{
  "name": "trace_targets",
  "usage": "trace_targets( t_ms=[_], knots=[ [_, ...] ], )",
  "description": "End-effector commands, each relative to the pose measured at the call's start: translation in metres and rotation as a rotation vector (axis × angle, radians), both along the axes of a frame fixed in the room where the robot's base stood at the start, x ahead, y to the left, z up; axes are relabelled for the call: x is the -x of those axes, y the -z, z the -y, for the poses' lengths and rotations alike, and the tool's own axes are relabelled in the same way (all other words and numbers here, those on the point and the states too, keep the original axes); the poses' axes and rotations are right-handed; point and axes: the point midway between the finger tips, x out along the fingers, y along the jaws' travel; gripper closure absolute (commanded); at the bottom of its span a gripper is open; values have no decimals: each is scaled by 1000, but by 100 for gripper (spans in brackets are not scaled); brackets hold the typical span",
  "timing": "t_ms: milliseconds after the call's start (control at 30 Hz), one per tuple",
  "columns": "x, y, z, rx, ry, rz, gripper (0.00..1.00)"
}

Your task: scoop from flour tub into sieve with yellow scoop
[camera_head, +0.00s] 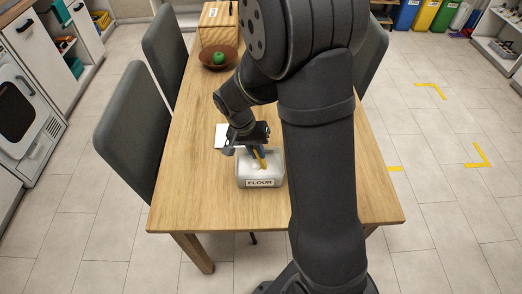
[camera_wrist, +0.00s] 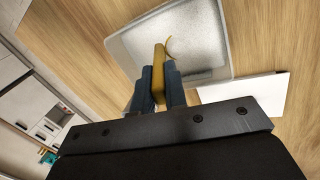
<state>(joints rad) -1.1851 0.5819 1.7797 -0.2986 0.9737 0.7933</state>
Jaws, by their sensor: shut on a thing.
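The flour tub (camera_head: 261,183), a pale container labelled FLOUR, stands on the table near its front edge. White flour (camera_wrist: 205,40) fills it in the wrist view. My gripper (camera_head: 256,150) is over the back of the tub, shut on the handle of the yellow scoop (camera_head: 262,163). The scoop (camera_wrist: 160,70) points down into the tub, and its lower end is at the flour, where a thin curved edge shows. How much the scoop holds cannot be seen. I cannot make out a sieve in either view; my arm covers part of the table.
A white flat item (camera_head: 222,136) lies just behind and left of the tub. Farther back are a brown bowl (camera_head: 208,63) with a green fruit (camera_head: 219,58) and a wooden box (camera_head: 216,27). Grey chairs (camera_head: 135,125) line the left side. The table's front left (camera_head: 190,200) is bare.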

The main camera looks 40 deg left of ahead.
Motion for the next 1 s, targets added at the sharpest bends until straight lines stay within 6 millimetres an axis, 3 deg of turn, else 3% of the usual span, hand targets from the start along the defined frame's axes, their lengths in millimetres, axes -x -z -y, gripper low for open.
trace_targets(
  t_ms=[267,767,1000],
  knots=[
    [8,0,-12,1,-3,0,100],
    [-7,-4,9,-247,6,-163,100],
    [-7,-15,10,-251,-1,-166,100]
  ],
)
